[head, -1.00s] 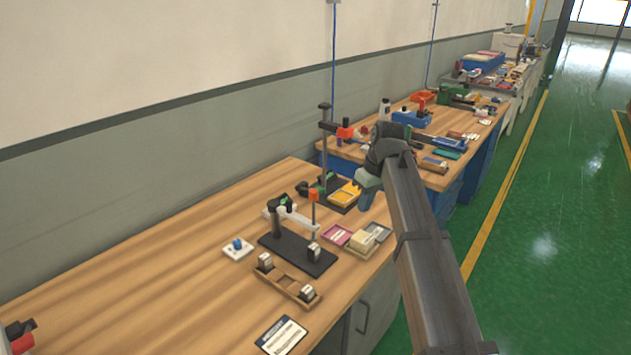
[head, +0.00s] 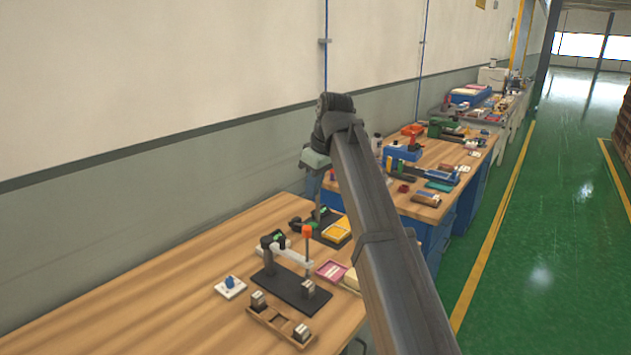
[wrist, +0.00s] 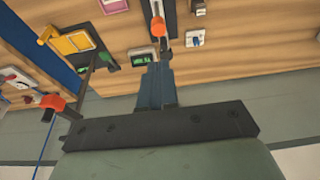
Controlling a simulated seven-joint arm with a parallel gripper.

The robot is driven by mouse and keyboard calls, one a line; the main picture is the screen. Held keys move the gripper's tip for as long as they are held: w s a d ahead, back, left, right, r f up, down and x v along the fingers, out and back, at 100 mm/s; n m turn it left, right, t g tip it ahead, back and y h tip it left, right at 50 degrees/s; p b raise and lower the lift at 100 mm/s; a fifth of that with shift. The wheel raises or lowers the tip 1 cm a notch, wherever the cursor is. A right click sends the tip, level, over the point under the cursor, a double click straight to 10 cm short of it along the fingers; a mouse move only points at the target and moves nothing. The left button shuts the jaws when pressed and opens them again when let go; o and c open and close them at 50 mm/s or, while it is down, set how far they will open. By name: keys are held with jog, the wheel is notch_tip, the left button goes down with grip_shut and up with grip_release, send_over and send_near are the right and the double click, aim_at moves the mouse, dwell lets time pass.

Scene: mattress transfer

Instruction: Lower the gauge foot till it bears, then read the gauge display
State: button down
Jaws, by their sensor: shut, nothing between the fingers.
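The near gauge stand has a black base (head: 287,292), a white arm (head: 293,257) and an orange-topped spindle (head: 307,232) at the arm's end. A small metal block (head: 308,288) sits on the base below the spindle. The gap between foot and block is too small to judge. A small green display (wrist: 142,58) shows in the wrist view, its digits unreadable. My gripper is shut and empty; its fingers (wrist: 157,72) show in the wrist view, pointing toward the bench and apart from the stand. In the head view its pale green body is above the bench, behind the near stand.
A second stand with an orange-red part (wrist: 52,103) and a yellow tray (head: 337,229) is behind the near one. A wooden rack (head: 280,326) with blocks lies in front. A pink tray (head: 331,271) is right, a white pad (head: 231,293) left. Bare bench (head: 130,310) lies left.

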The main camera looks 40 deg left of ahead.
send_near(308, 228)
jog(key=x, duration=0.2)
jog(key=a+x, duration=0.1)
jog(key=x, duration=0.2)
jog(key=shift+a, duration=0.1)
jog(key=shift+f, duration=0.75)
jog(key=shift+f, duration=1.45)
jog(key=shift+a+r, duration=0.1)
notch_tip(308, 228, up, 4)
jog(key=shift+w+r, duration=0.1)
jog(key=shift+r, duration=0.1)
jog(key=v, duration=0.9)
jog(key=shift+r, duration=0.25)
